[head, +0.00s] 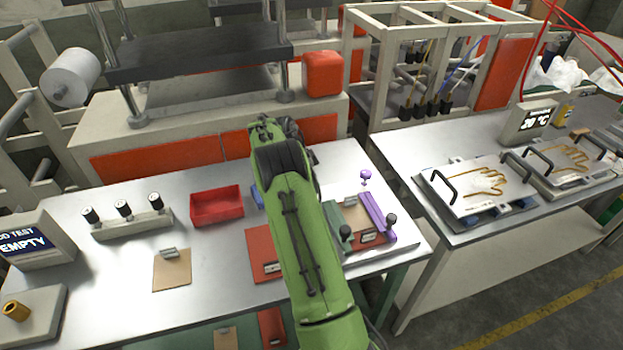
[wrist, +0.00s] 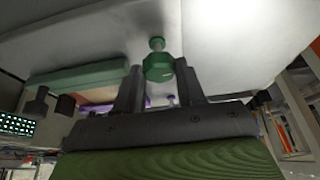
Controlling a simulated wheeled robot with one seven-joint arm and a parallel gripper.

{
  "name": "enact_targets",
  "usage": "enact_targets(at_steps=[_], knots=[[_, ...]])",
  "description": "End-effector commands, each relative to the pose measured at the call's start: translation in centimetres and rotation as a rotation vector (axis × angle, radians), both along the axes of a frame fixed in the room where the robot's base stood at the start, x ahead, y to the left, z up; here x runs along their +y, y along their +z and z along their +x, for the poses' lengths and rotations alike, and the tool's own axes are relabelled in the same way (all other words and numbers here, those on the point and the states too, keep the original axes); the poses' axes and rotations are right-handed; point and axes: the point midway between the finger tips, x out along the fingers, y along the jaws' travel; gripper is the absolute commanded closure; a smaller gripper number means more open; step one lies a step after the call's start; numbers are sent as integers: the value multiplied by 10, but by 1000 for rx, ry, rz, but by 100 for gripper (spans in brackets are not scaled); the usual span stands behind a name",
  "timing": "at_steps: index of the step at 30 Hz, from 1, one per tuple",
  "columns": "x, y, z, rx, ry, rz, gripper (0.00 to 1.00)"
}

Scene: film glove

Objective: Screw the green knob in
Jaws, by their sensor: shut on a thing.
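The green knob (wrist: 158,68) shows in the wrist view, with a short stem and a small round end. My gripper (wrist: 159,75) is shut on it, one dark finger at each side. In the head view my green arm hides both the knob and the gripper. A green bar (wrist: 80,80) lies left of the knob in the wrist view, apart from it. In the head view a green bar (head: 337,222) and a purple bar (head: 376,215) flank a tan plate (head: 356,217) on the table. I cannot see where the knob's hole is.
A purple knob (head: 366,175) stands behind the bars. A red bin (head: 217,206) and a rack with black-topped pieces (head: 130,225) are to the left. A tan plate (head: 172,270) lies in front. A second table (head: 440,150) with glove plates is at right.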

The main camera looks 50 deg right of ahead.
Motion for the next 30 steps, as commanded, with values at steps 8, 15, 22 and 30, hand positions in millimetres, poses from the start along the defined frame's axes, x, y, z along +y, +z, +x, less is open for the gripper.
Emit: enact_targets(at_steps=[8,15,22,30], knots=[[0,1,1,-4,-11,-3,92],[0,1,1,-4,-11,-4,55],[0,1,1,-3,-10,-1,35],[2,10,3,-3,-9,-3,35]])
